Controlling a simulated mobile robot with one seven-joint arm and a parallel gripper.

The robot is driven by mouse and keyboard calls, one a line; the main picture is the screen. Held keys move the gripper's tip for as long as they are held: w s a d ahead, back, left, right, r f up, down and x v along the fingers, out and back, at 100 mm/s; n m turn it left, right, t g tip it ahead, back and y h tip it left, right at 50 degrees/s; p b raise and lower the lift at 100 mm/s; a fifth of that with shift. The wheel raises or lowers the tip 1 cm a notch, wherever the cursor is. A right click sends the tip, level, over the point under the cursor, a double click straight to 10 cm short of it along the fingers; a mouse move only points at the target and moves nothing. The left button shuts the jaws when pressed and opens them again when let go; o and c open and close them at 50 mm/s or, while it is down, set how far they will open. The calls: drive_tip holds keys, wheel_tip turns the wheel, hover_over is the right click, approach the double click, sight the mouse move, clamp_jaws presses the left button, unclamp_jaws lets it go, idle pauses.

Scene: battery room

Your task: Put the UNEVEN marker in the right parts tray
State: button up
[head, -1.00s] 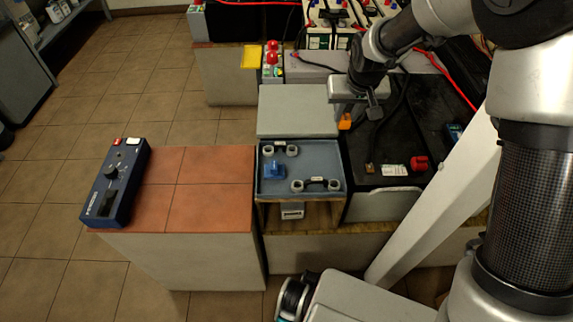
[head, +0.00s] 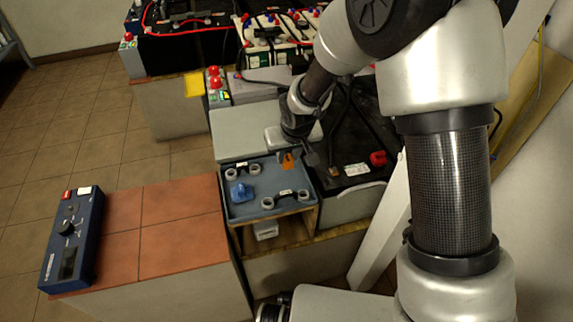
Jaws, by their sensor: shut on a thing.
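My gripper (head: 303,153) is over the back right corner of a blue-grey parts tray (head: 264,184). It is shut on a small orange piece (head: 288,162), which I take to be the marker; no lettering on it is readable. The orange piece shows at the tray's back right, and I cannot tell whether it touches the tray. The tray holds a blue clip-like part (head: 241,192) at left, a dark link with pale ringed ends (head: 286,199) at front right and a similar link (head: 243,171) at back left. The fingertips are partly hidden.
A grey lid-like surface (head: 238,133) lies behind the tray. A black battery (head: 345,130) with a red cap (head: 378,158) stands to its right. A red-tiled bench (head: 170,225) at left carries a blue meter (head: 72,238); its tiled top is otherwise clear.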

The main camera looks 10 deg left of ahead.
sight(288, 161)
drive_tip(key=shift+f+b, duration=0.45)
drive_tip(key=shift+f, duration=1.2)
drive_tip(key=o, duration=1)
drive_tip(key=shift+r, duration=0.1)
drive_tip(key=shift+r, duration=0.3)
drive_tip(key=s+d+r+p, duration=0.1)
drive_tip(key=s+d+r, duration=0.15)
drive_tip(key=r, duration=0.35)
drive_tip(key=s+d+r+m+p, duration=0.1)
drive_tip(key=s+d+r, duration=0.1)
drive_tip(key=d+r, duration=0.35)
drive_tip(key=s+d+r+p, duration=0.1)
drive_tip(key=s+d+r, duration=0.1)
drive_tip(key=r, duration=0.6)
drive_tip(key=s+d+r+m, duration=0.1)
drive_tip(key=s+d+r, duration=0.2)
drive_tip(key=s, duration=0.3)
drive_tip(key=s+d+r+m+t+h, duration=0.1)
drive_tip(key=s+d+r, duration=0.3)
drive_tip(key=s+d, duration=0.1)
drive_tip(key=s+d+r+m+h, duration=0.1)
drive_tip(key=s+d+r+m, duration=0.1)
drive_tip(key=s+d, duration=0.4)
drive_tip(key=shift+d+v, duration=0.2)
drive_tip(key=shift+v, duration=0.75)
